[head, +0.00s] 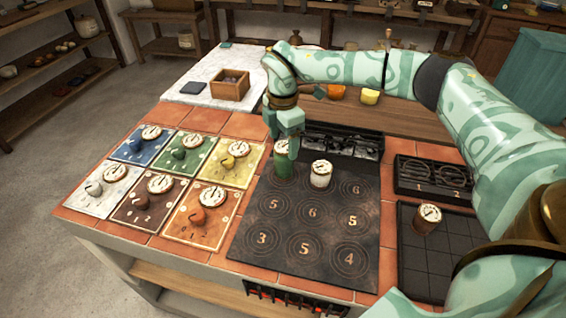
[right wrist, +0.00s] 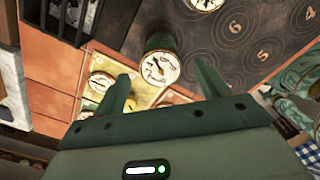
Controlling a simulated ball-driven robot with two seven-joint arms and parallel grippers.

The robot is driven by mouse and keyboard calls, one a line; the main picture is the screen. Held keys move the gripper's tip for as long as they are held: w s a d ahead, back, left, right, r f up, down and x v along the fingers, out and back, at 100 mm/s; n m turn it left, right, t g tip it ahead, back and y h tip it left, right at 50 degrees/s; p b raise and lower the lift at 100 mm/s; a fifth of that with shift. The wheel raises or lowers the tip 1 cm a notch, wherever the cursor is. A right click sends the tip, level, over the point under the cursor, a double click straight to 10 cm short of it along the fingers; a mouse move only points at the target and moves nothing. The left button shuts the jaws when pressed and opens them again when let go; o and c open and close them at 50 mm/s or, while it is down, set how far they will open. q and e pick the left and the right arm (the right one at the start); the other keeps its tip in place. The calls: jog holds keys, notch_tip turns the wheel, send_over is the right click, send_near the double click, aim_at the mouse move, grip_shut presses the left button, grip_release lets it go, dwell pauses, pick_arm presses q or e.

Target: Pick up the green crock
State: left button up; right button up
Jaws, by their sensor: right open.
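The green crock (head: 284,165), with a round dial on its lid, stands upright at the back left of the dark numbered hob (head: 262,232). My right gripper (head: 284,136) is just above it in the head view, fingers pointing down. In the right wrist view, the green crock (right wrist: 162,45) shows dial-on beyond the gap between the two spread fingers (right wrist: 161,72) of the right gripper. The gripper is open and holds nothing. I cannot tell whether the fingertips overlap the lid's height. My left gripper is out of view.
A white crock (head: 321,177) stands close to the right of the green one. A brown crock (head: 427,219) stands on the dark grid at right. Several coloured dial panels (head: 187,156) lie to the left. A black rack (head: 340,142) is behind; a wooden box (head: 230,88) stands farther back.

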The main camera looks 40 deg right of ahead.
aim_at(284, 146)
notch_tip(284, 146, down, 5)
jog(key=shift+d+b, duration=0.1)
jog(key=shift+b, duration=0.75)
jog(key=shift+s+r, duration=0.1)
jog(key=shift+r, duration=0.05)
jog(key=shift+c, duration=0.3)
jog(key=c, duration=1.3)
jog(key=shift+o, duration=0.2)
jog(key=shift+r, duration=0.15)
